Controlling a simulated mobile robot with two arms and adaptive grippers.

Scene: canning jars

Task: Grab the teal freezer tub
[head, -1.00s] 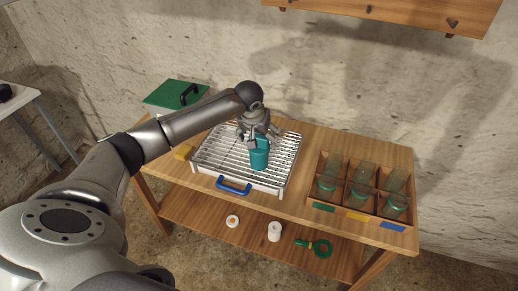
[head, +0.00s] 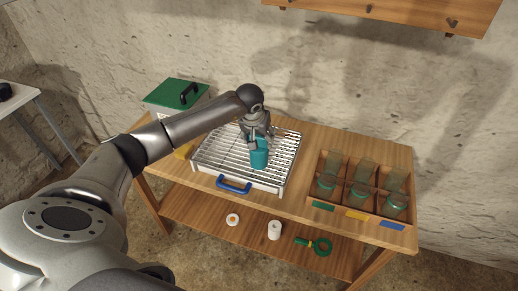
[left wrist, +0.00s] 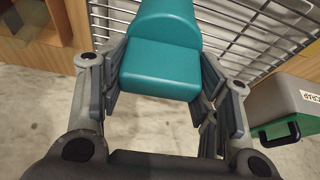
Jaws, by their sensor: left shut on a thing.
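The teal freezer tub (head: 259,157) is on or just above the wire rack of the metal tray (head: 213,179), towards its right side; I cannot tell whether it touches the rack. My left gripper (head: 257,139) comes down on the tub from above and is shut on it. In the left wrist view the tub (left wrist: 162,65) sits between the two fingers of the left gripper (left wrist: 160,85), with the rack bars (left wrist: 255,35) beyond it. My right gripper is not in view.
A wooden crate (head: 316,197) with glass jars stands on the right of the wooden table. A box with a green lid (head: 176,93) is behind the arm. A white roll (head: 274,230) and a green ring tool (head: 321,247) lie on the lower shelf.

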